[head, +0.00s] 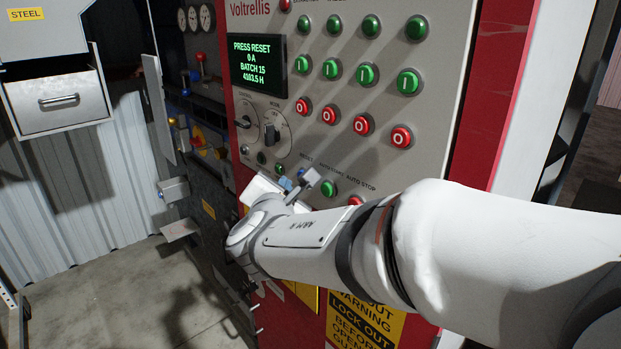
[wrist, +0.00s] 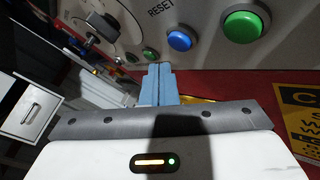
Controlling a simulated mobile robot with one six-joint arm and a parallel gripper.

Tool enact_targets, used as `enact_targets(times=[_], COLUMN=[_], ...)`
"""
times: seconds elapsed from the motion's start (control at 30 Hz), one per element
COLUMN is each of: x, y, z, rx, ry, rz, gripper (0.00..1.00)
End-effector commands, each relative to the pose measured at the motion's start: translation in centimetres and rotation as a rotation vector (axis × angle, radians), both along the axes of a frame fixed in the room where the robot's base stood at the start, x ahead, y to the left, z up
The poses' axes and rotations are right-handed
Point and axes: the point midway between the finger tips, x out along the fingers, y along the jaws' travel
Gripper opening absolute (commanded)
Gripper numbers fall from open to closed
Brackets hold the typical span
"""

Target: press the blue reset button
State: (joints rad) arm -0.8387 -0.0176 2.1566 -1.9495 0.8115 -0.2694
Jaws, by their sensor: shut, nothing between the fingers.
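The blue reset button (wrist: 180,40) shows in the wrist view, under the word RESET on the grey control panel (wrist: 280,55). The gripper also shows small at the panel's lower left in the head view (head: 287,184). The exact gap to the panel cannot be told.
A large green button (wrist: 243,26) is right of the blue one, and a small green one (wrist: 150,54) is left. A black rotary knob (head: 271,134) sticks out above. The green display (head: 257,64) reads PRESS RESET. A steel drawer (head: 58,101) stands left.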

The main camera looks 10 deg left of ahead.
Motion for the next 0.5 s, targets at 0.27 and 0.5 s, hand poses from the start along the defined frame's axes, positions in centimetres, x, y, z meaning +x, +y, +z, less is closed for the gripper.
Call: enact_targets(times=[0.27, 0.5], x=[0.87, 0.88], y=[-0.77, -0.79], z=[0.0, 0.04], rx=[0.001, 0.0], ry=[0.0, 0.0], rz=[-0.002, -0.001], gripper=[0.0, 0.0])
